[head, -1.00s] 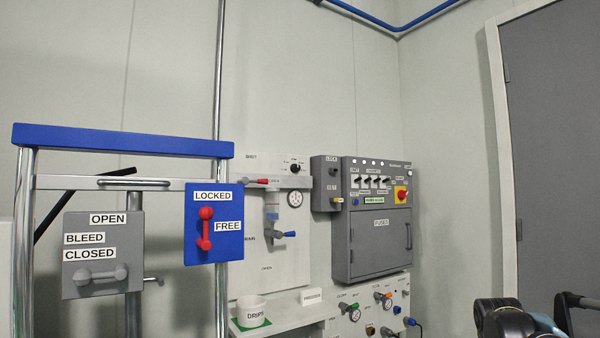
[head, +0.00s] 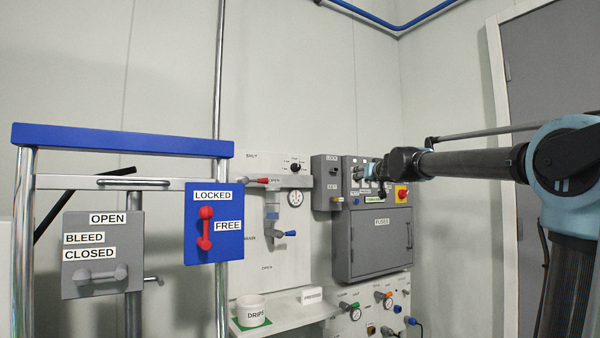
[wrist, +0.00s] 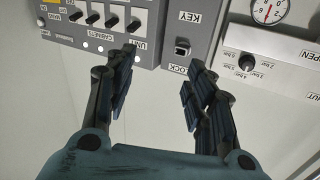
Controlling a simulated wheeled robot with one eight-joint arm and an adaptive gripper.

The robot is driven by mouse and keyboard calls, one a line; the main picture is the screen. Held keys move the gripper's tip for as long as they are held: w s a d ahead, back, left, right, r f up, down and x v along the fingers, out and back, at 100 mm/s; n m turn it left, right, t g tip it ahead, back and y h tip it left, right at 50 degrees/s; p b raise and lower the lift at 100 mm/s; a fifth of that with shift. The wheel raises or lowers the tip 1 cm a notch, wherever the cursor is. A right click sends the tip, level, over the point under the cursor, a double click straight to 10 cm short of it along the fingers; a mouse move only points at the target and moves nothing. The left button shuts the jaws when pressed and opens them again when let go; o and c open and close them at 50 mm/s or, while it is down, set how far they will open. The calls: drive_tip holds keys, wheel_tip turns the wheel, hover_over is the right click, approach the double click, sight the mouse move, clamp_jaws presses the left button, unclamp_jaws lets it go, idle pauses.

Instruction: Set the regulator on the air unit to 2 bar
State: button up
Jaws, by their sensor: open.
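The regulator is a dark round knob (head: 295,168) on the pale air unit panel in the head view, left of the grey electrical box. In the wrist view, which is upside down, the knob (wrist: 247,60) sits at the right on a white block with bar labels around it. Which label it points to is too small to tell. A round gauge (head: 295,198) is below it in the head view; the gauge (wrist: 268,11) is cut off by the wrist view's top edge. My gripper (wrist: 162,68) is open and empty, apart from the knob, facing the key-lock and electrical boxes.
The electrical box (head: 375,245) has switches and a red knob (head: 402,194); the key-lock box (head: 326,183) stands between it and the air unit. A red lever (head: 257,180) and blue-handled valve (head: 285,234) are near the regulator. A blue-topped frame (head: 120,140) stands at left.

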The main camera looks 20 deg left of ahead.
drive_tip(key=s+a+r+n+g+y, duration=0.1)
drive_tip(key=a+r+n+g+y, duration=0.15)
drive_tip(key=a, duration=0.55)
drive_tip(key=s+a+r+n+g+y, duration=0.15)
drive_tip(key=a+y, duration=0.25)
drive_tip(key=a, duration=0.5)
approach(299, 167)
drive_tip(key=shift+g, duration=0.3)
drive_tip(key=x, duration=0.9)
drive_tip(key=shift+w+a+r, duration=0.1)
drive_tip(key=shift+r, duration=0.1)
drive_tip(key=shift+n+h, duration=0.25)
drive_tip(key=shift+n, duration=0.05)
drive_tip(key=c, duration=1.1)
